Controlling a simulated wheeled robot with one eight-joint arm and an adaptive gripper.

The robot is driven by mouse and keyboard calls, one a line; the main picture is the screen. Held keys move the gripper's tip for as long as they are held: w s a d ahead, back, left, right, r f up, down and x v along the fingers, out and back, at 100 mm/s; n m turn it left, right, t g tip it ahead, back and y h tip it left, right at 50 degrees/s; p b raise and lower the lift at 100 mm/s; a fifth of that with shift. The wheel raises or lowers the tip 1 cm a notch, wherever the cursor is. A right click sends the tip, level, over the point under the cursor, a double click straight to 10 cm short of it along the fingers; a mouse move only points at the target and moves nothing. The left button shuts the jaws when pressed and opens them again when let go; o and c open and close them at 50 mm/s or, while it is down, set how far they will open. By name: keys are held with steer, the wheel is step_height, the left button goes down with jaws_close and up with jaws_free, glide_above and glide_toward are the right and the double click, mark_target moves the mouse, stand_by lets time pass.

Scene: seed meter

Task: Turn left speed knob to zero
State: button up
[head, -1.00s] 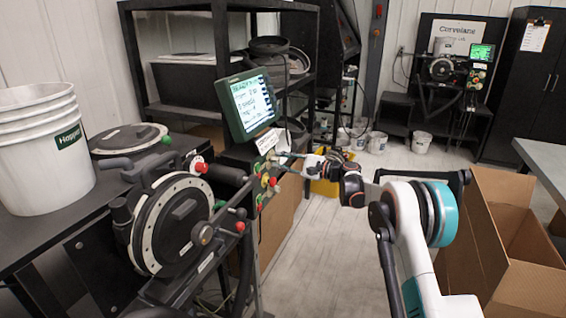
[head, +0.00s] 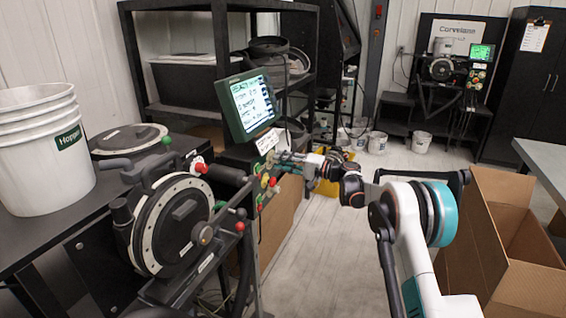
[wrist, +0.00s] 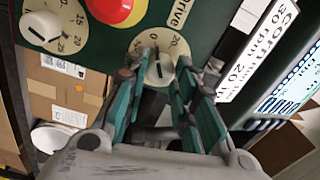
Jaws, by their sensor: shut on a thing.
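In the wrist view, a pale speed knob (wrist: 158,70) with a dark pointer line sits on a cream numbered dial on the dark green panel. My gripper (wrist: 160,66) has its teal-padded fingers on both sides of this knob, shut on it. A second pale knob (wrist: 40,27) on a similar dial is at the upper left, apart from the fingers. In the head view, my gripper (head: 288,158) is at the control panel below the screen, and hides the held knob. I cannot tell the pointer's exact reading.
A red button (wrist: 118,8) lies between the two dials, near the fingers. The lit screen (head: 253,103) stands just above the panel. The seed meter disc (head: 178,225) and a white bucket (head: 40,160) are at left. An open cardboard box (head: 510,245) is at right.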

steer(key=shift+f, duration=0.1)
stand_by(0.3)
steer(key=o, duration=1.1)
steer(key=shift+d, duration=0.1)
steer(key=v, duration=1.2)
